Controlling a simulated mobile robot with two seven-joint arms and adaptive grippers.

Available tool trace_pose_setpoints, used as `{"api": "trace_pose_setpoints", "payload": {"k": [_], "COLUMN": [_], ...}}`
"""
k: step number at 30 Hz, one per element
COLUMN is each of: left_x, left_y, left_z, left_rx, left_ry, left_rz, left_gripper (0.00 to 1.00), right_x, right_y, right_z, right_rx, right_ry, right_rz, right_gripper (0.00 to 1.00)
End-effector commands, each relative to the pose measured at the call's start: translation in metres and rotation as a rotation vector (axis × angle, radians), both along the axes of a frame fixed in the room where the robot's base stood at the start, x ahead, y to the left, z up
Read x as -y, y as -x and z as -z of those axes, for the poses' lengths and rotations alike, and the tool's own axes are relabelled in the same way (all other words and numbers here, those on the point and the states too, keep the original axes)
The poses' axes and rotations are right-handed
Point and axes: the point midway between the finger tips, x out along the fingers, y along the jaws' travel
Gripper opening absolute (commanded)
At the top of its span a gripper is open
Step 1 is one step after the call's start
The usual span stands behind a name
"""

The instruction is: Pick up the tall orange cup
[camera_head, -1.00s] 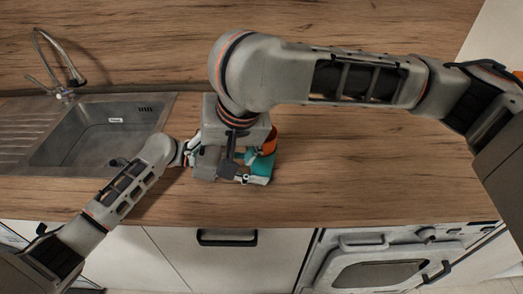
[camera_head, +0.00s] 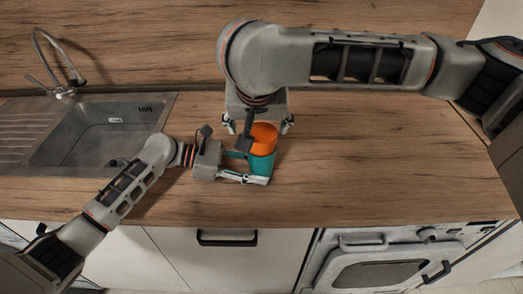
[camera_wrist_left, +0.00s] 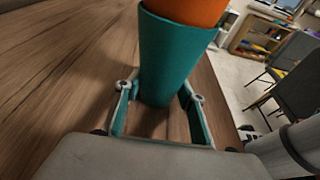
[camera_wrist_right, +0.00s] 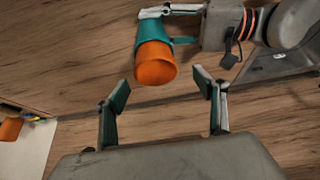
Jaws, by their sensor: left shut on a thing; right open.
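The orange cup (camera_head: 263,137) stands out of the top of a teal cup (camera_head: 261,164) over the counter. Both also show in the left wrist view, orange (camera_wrist_left: 190,10) above teal (camera_wrist_left: 168,55). My left gripper (camera_wrist_left: 163,103) is shut around the teal cup, one finger on each side. My right gripper (camera_wrist_right: 160,88) is open and empty, its fingers apart from the cups. In the right wrist view the orange cup (camera_wrist_right: 155,66) lies just beyond the gap between its fingertips. The lower part of the orange cup is hidden in the teal one.
The wooden counter (camera_head: 370,165) is clear to the right of the cups. A steel sink (camera_head: 100,130) with a tap (camera_head: 62,88) is at the left. The wooden splashback (camera_head: 150,45) stands behind. An oven (camera_head: 380,268) and drawers are below the front edge.

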Motion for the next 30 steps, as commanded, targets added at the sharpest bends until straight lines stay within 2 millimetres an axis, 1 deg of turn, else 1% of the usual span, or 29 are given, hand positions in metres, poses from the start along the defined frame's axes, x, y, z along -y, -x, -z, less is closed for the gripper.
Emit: {"api": "trace_pose_setpoints", "payload": {"k": [8, 15, 18, 22, 27, 28, 29, 30], "left_x": [0.000, 0.000, 0.000, 0.000, 0.000, 0.000, 0.000, 0.000], "left_y": [0.000, 0.000, 0.000, 0.000, 0.000, 0.000, 0.000, 0.000], "left_z": [0.000, 0.000, 0.000, 0.000, 0.000, 0.000, 0.000, 0.000], "left_rx": [0.000, 0.000, 0.000, 0.000, 0.000, 0.000, 0.000, 0.000], "left_ry": [0.000, 0.000, 0.000, 0.000, 0.000, 0.000, 0.000, 0.000], "left_rz": [0.000, 0.000, 0.000, 0.000, 0.000, 0.000, 0.000, 0.000], "left_gripper": [0.27, 0.27, 0.27, 0.27, 0.27, 0.27, 0.27, 0.27], "right_x": [0.002, 0.008, 0.008, 0.008, 0.008, 0.008, 0.008, 0.008], "right_y": [-0.005, -0.014, -0.020, -0.023, -0.023, -0.023, -0.023, -0.023], "right_z": [0.015, 0.043, 0.051, 0.055, 0.055, 0.055, 0.055, 0.055], "right_rx": [-0.002, -0.004, -0.002, 0.000, 0.001, 0.001, 0.001, 0.001], "right_ry": [-0.001, -0.002, -0.001, 0.000, 0.000, 0.000, 0.000, 0.000], "right_rz": [0.000, 0.002, 0.002, 0.000, 0.000, 0.000, 0.000, 0.000], "right_gripper": [0.71, 0.71, 0.71, 0.71, 0.71, 0.68, 0.60, 0.50]}}
